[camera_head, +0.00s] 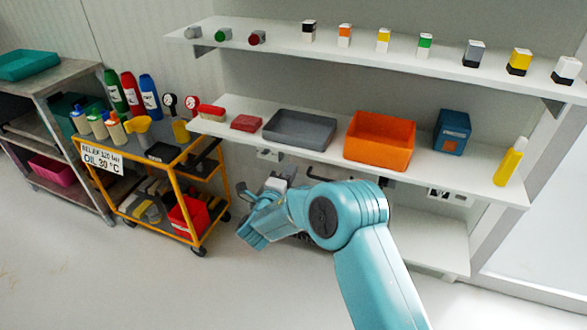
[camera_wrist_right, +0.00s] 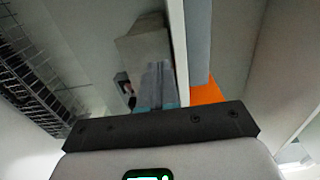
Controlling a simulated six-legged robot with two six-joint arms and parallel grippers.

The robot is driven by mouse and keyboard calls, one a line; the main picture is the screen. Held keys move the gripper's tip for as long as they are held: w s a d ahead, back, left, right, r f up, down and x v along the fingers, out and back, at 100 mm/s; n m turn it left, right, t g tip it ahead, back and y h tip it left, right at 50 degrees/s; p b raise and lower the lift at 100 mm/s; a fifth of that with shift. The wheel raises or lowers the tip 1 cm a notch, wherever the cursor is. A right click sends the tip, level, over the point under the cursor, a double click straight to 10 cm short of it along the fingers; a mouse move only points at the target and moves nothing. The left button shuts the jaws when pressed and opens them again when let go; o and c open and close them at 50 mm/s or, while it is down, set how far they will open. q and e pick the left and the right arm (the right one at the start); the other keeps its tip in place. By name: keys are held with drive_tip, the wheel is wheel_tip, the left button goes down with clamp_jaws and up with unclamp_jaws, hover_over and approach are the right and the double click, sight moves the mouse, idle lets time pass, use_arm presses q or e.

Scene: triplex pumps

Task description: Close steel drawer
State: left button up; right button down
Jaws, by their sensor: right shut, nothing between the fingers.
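I cannot pick out the steel drawer for certain. Dark handle-like bars (camera_head: 385,182) show under the lower white shelf (camera_head: 475,172), partly behind my right arm. My right gripper (camera_head: 246,193) is left of these bars, in front of the space below the shelf. It is shut and empty, and I cannot tell whether it touches anything. In the right wrist view, a grey panel edge and an orange patch (camera_wrist_right: 207,93) show beyond a dark bar with screws. My left gripper is not in view.
A grey tray (camera_head: 300,130) and an orange bin (camera_head: 379,142) stand on the lower shelf. A yellow cart (camera_head: 172,178) with bottles stands left of my gripper. A wire rack (camera_wrist_right: 28,75) shows in the wrist view. The front floor is clear.

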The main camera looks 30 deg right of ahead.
drive_tip(key=p+v, duration=0.1)
drive_tip(key=v, duration=0.9)
drive_tip(key=shift+f, duration=0.2)
